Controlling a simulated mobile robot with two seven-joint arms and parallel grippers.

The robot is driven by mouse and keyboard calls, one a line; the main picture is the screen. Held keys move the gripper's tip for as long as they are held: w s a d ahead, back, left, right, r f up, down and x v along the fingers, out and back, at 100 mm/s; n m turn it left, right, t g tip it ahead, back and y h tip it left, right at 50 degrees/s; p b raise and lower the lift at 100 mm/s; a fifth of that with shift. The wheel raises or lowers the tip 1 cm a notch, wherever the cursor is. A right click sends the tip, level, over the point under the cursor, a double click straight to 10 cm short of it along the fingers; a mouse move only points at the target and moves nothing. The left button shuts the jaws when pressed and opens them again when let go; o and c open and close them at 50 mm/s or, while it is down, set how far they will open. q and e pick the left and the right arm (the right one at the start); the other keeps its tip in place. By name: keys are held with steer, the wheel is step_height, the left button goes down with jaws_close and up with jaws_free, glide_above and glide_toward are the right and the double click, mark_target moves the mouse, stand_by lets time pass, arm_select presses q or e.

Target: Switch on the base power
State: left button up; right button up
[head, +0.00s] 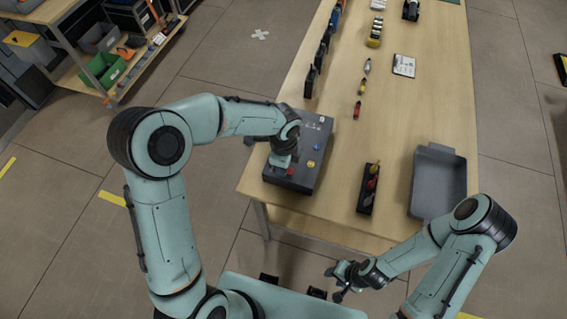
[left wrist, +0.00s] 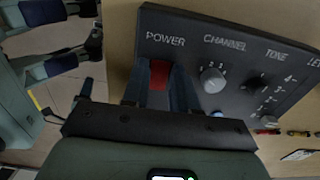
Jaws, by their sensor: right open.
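The base is a dark grey box (head: 318,146) at the near left of the wooden table. In the left wrist view its sloping panel (left wrist: 225,85) carries the labels POWER, CHANNEL, TONE and part of LEVEL. A red power switch (left wrist: 159,74) sits under POWER; I cannot tell its position. My left gripper (left wrist: 158,90) is at the panel with one finger on each side of the switch. I cannot tell whether the fingers press on it. My right gripper (head: 338,284) is open and empty, low in front of the table.
A grey knob (left wrist: 212,79) stands close right of the left fingers. A black holder with coloured pieces (head: 368,190) and a grey tray (head: 437,182) lie to the right. Small coloured items (head: 361,88) and a card (head: 404,65) lie farther back. A shelf cart (head: 95,55) stands at far left.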

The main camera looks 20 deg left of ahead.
arm_select(q)
jaws_close()
steer(key=shift+d+y, duration=0.3)
steer(key=shift+y, duration=0.4)
steer(key=shift+d+r+y, duration=0.1)
steer(key=shift+d+y, duration=0.05)
steer(key=shift+y, duration=0.65)
arm_select(e)
steer(key=shift+s+f, duration=0.1)
steer(key=shift+f, duration=0.05)
arm_select(q)
steer(key=o, duration=0.5)
jaws_free()
steer(key=shift+o, duration=0.2)
steer(key=p+v, duration=0.1)
steer(key=v, duration=1.2)
steer(key=shift+r, duration=0.2)
arm_select(e)
steer(key=shift+w+r, duration=0.85)
steer(key=shift+r, duration=0.15)
